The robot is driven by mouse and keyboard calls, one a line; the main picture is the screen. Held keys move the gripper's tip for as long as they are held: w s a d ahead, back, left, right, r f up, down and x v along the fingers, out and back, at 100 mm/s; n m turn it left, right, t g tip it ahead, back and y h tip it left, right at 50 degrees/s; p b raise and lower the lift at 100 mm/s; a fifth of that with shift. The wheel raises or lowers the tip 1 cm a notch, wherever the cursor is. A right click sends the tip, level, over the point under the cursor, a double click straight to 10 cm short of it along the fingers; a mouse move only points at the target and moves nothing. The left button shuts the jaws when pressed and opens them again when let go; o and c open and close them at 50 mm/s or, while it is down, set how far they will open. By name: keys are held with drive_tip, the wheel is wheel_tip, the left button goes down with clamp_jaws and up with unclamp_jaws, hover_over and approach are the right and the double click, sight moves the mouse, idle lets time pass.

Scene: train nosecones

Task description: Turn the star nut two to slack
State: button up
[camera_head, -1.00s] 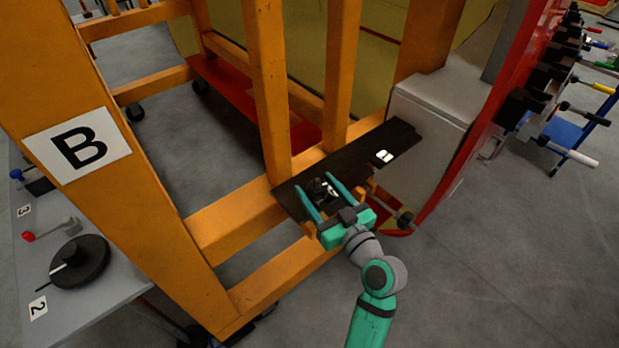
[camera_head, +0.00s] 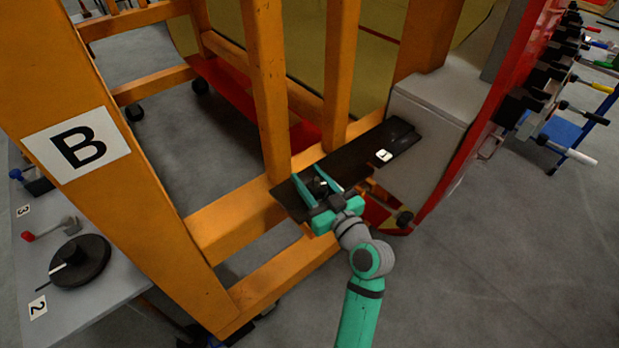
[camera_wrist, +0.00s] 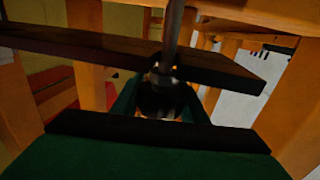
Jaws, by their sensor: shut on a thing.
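The star nut (camera_wrist: 160,100) is a dark knob on a grey threaded-looking rod (camera_wrist: 173,35), seen in the wrist view between my green fingers. My gripper (camera_head: 321,182) is shut on it at the dark plate (camera_head: 348,163) on the orange frame. In the head view the fingers and plate hide most of the nut. The fingers reach over the plate from the lower right. A small white label (camera_head: 383,156) lies on the plate; its figure is too small to read. The nut's turn angle cannot be told.
Orange posts (camera_head: 264,80) rise close behind the gripper. A grey-white block (camera_head: 430,115) and a red panel stand at right. A table (camera_head: 105,270) with a black disc and small levers is at left. The floor at lower right is clear.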

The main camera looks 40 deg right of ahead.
sight(326, 193)
drive_tip(key=shift+y, duration=0.3)
drive_tip(key=n+y, duration=0.2)
drive_tip(key=y, duration=0.1)
drive_tip(key=shift+a+n+y, duration=0.3)
drive_tip(key=shift+a, duration=0.05)
drive_tip(key=shift+s+a+n+g+y, duration=0.1)
drive_tip(key=shift+a+n+g+y, duration=0.1)
drive_tip(key=shift+n+y, duration=0.45)
drive_tip(key=shift+a+n+g+y, duration=0.2)
drive_tip(key=shift+n+y, duration=0.15)
drive_tip(key=shift+y, duration=0.5)
drive_tip(key=o, duration=1)
drive_tip(key=shift+o, duration=0.2)
drive_tip(key=v, duration=1)
drive_tip(key=shift+s+d, duration=0.15)
drive_tip(key=shift+s, duration=0.25)
